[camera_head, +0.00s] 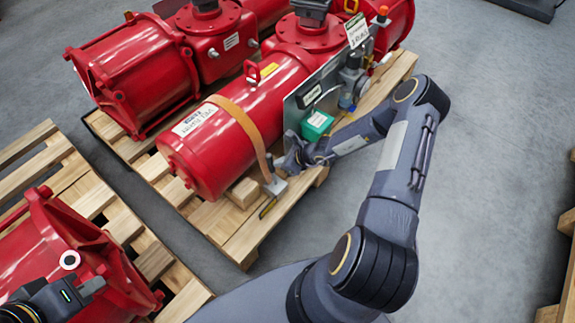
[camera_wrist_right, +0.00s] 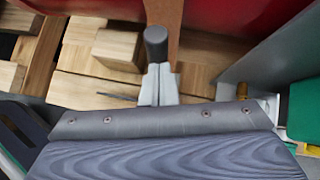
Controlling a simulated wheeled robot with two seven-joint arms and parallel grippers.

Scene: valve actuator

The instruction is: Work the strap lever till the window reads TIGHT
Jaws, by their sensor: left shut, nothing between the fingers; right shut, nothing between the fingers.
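An orange strap (camera_head: 243,125) runs around the red actuator cylinder (camera_head: 215,140) lying on a pallet. A small grey metal ratchet (camera_head: 275,187) sits at the strap's lower end, low beside the cylinder. A dark, yellow-marked piece (camera_head: 268,208) sticks out below it. My right gripper (camera_head: 291,163) is shut and empty, close beside the ratchet; I cannot tell whether they touch. In the right wrist view a black-tipped handle (camera_wrist_right: 156,43) stands in front of the strap (camera_wrist_right: 165,14). No window reading is legible. My left gripper (camera_head: 92,287) is shut and empty at the lower left.
A grey panel (camera_head: 296,112) with a green box (camera_head: 317,125) and fittings stands just right of the strap. A second red actuator (camera_head: 135,70) lies behind. Another pallet (camera_head: 95,205) with a red actuator (camera_head: 75,255) is at left. Clear floor (camera_head: 490,150) lies right.

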